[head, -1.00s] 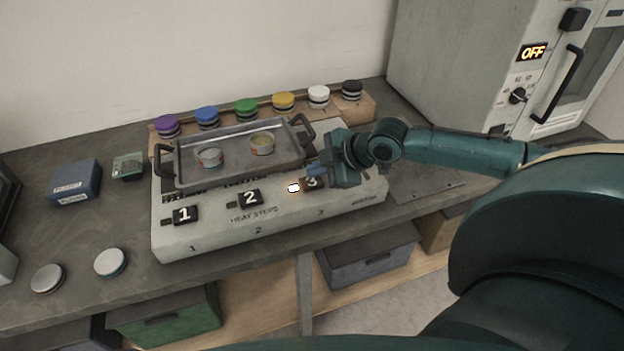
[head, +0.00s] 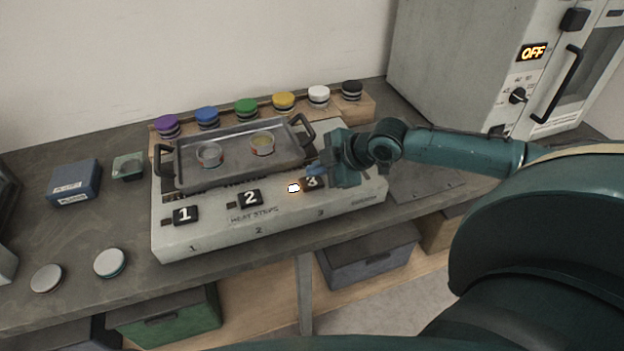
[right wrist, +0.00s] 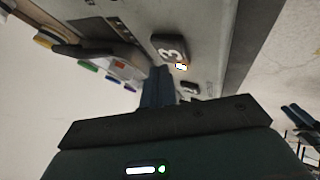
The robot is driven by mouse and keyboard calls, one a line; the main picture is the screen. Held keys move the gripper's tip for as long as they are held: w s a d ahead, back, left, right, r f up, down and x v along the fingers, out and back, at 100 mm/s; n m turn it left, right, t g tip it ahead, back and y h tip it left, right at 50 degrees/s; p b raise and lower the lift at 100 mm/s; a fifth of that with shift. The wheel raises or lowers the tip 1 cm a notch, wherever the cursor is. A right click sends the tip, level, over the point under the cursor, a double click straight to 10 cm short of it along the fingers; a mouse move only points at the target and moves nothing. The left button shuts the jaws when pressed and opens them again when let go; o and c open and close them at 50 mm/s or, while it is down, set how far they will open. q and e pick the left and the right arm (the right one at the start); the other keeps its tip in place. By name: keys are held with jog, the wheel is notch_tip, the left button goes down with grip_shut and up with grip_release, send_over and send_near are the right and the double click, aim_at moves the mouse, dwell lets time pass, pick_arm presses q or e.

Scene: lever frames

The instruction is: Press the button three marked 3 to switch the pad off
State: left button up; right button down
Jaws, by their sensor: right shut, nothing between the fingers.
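The heat pad unit (head: 270,225) is a pale box on the bench with three dark buttons on its sloped front. Button 3 (head: 313,184) is at the right end of the row, and the small lamp (head: 294,188) beside it glows white-orange. Button 1 (head: 185,215) and button 2 (head: 249,197) show no lit lamp. My right gripper (head: 316,169) is shut and empty, with its blue fingertips just above and behind button 3. In the right wrist view, button 3 (right wrist: 169,47) shows beside the shut fingers (right wrist: 158,78); I cannot tell whether they touch it. My left gripper is not in view.
A grey tray (head: 225,172) with two small round dishes rests on the pad. A rack (head: 372,106) with several coloured-lid jars stands behind. A blue box (head: 74,183) and two round lids lie left. A cabinet (head: 440,60) reading OFF stands at the back right.

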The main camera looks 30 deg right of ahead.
jog(key=shift+f, duration=0.1)
dwell(0.4)
jog(key=shift+f, duration=0.4)
jog(key=shift+f, duration=0.25)
dwell(0.4)
jog(key=shift+r+p, duration=0.75)
jog(key=shift+p, duration=0.2)
